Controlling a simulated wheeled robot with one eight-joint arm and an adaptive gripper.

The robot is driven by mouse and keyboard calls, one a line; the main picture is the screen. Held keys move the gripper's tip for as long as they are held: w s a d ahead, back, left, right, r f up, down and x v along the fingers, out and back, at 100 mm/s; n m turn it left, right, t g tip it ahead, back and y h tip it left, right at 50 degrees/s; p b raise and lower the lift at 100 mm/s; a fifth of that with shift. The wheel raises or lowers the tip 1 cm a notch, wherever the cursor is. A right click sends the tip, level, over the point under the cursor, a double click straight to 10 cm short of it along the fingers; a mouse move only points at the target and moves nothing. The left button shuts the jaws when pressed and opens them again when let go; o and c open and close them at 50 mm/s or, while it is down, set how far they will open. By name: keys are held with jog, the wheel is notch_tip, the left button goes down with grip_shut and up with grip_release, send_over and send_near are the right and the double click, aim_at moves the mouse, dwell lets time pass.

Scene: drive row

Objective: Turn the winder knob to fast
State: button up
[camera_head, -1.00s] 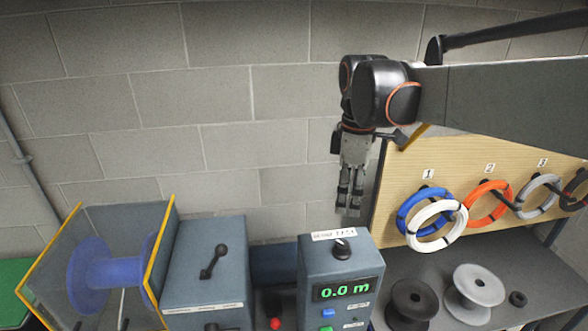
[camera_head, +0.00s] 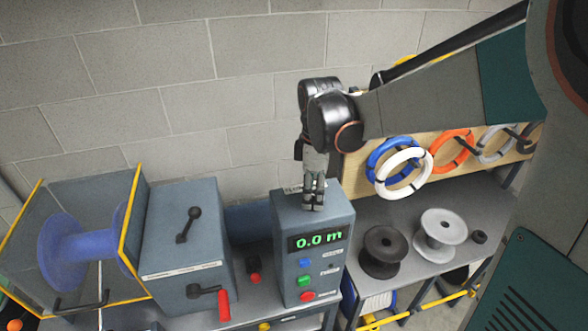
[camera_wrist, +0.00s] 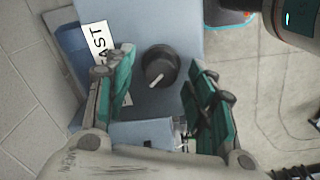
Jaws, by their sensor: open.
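The winder knob (camera_wrist: 161,64) is black and round with a white pointer line. In the wrist view it lies between my open fingers, with a gap visible on both sides. A white label strip (camera_wrist: 93,40) beside it reads "FAST"; my left finger covers part of the strip. The knob sits on top of the grey-blue control box (camera_head: 285,235), which has a green "0.0 m" display. In the head view my gripper (camera_head: 313,203) points down at the top of this box and hides the knob. In the wrist view my gripper (camera_wrist: 163,75) is open and empty.
The winder housing (camera_head: 170,240) with a black lever and red-handled crank stands left, beside a blue spool (camera_head: 65,250). Black (camera_head: 383,252) and grey (camera_head: 440,232) spools stand on the bench to the right. Cable coils (camera_head: 403,172) hang on a board behind them.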

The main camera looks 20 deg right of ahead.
jog(key=shift+f, duration=0.2)
jog(key=shift+c, duration=0.2)
jog(key=c, duration=1)
jog(key=shift+c, duration=0.2)
